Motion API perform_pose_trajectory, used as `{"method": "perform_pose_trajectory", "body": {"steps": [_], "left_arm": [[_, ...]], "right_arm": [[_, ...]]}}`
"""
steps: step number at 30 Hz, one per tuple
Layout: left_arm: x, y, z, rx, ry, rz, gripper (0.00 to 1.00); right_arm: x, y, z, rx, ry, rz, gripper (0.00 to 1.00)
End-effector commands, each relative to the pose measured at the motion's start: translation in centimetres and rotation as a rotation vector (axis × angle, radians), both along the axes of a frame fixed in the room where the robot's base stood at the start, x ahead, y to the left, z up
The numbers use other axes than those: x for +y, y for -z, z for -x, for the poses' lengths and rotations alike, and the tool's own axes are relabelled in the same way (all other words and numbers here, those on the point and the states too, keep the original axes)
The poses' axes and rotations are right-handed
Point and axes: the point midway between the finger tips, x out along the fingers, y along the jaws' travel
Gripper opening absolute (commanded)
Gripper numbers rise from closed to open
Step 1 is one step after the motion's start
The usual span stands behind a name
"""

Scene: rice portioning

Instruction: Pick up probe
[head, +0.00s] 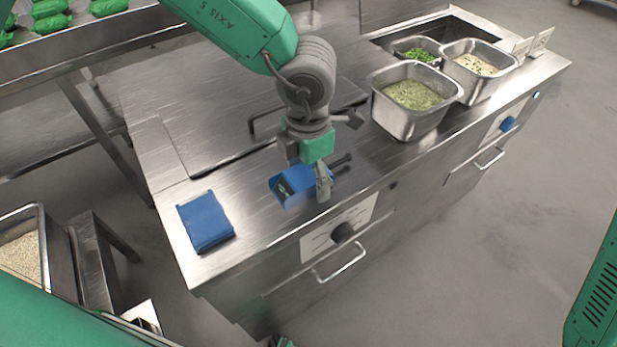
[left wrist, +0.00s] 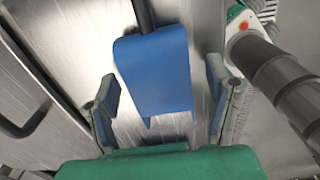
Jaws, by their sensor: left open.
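A blue object (head: 297,183) with a dark handle lies on the steel counter near its front edge. It looks like a scoop or holder; I cannot tell whether it is the probe, and no other clear probe shows. My left gripper (head: 309,176) is just above it and covers part of it in the head view. In the left wrist view the same blue object (left wrist: 155,70) shows between the two open fingers of my left gripper (left wrist: 163,105), its dark handle pointing away. The fingers do not visibly touch it. My right gripper does not show.
A folded blue cloth (head: 206,221) lies at the counter's left corner. Steel pans with green and pale food, one being the near pan (head: 410,118), stand at the right. A bent bar handle (head: 262,124) rises from the counter behind my gripper. A knob (head: 342,232) juts from the front.

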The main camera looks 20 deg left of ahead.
Motion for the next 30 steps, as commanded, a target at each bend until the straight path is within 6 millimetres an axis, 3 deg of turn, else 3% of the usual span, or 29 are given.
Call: {"method": "perform_pose_trajectory", "body": {"steps": [1, 2, 6, 17, 30], "left_arm": [[0.0, 0.0, 0.0, 0.000, 0.000, 0.000, 0.72], [0.0, 0.0, 0.0, 0.000, 0.000, 0.000, 0.65], [0.0, 0.0, 0.0, 0.001, -0.001, -0.001, 0.18], [0.0, -0.6, -0.1, 0.000, -0.001, 0.000, 0.19], [0.0, -8.6, -0.1, -0.003, -0.001, 0.001, 0.19]], "right_arm": [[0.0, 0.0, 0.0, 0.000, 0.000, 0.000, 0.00], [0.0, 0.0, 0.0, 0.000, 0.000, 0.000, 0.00], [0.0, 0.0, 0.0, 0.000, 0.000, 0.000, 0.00], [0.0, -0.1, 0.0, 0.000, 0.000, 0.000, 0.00], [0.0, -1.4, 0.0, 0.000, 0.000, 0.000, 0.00]]}}
